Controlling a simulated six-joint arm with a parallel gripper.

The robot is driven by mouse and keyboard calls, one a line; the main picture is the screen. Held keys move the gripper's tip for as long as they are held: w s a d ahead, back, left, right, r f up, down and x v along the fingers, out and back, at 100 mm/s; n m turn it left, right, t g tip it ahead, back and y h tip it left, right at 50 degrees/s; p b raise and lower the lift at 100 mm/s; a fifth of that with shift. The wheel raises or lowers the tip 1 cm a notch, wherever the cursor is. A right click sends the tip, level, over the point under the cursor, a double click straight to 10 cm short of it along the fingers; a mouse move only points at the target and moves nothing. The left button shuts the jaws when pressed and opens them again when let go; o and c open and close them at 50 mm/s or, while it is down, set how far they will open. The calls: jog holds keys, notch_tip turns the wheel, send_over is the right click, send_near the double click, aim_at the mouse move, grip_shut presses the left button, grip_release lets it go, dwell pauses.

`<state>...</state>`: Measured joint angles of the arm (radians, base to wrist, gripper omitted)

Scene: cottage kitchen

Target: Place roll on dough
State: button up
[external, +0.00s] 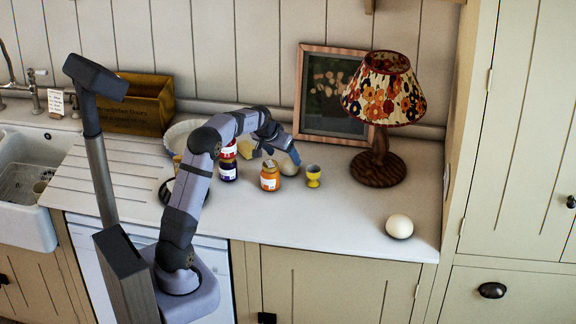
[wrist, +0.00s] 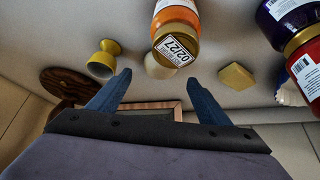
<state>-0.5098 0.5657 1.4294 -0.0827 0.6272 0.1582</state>
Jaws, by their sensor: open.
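A pale beige rounded piece, likely the roll (external: 289,168), lies on the counter just below my gripper (external: 284,157). In the wrist view it shows between my open fingers (wrist: 160,77), as a pale shape (wrist: 156,70) largely hidden behind an orange jar. My fingers look empty and apart from each other; whether one touches it I cannot tell. A smooth off-white ball, likely the dough (external: 399,226), sits alone near the right front of the counter, well away from my gripper.
An orange jar (external: 270,178) and yellow egg cup (external: 313,176) stand close in front of the beige piece. A lamp (external: 381,168) and picture frame (external: 318,136) stand behind. The right front counter is clear around the ball.

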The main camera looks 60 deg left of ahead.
jog(key=shift+o, duration=0.4)
jog(key=shift+b+v, duration=0.45)
jog(key=shift+v, duration=2.75)
jog(key=shift+f, duration=0.1)
send_near(287, 162)
notch_tip(287, 162, down, 2)
jog(key=w, duration=0.2)
jog(key=shift+s+a+p+x, duration=0.15)
jog(key=shift+p+x, duration=0.4)
jog(key=shift+x, duration=0.7)
jog(key=shift+s+p+x, duration=0.1)
jog(key=shift+p+x, duration=0.5)
jog(key=shift+x, duration=0.65)
jog(key=shift+s+a+p+x, duration=0.15)
jog(key=shift+p+x, duration=0.4)
jog(key=shift+x, duration=0.7)
jog(key=shift+f, duration=0.1)
jog(key=c, duration=0.9)
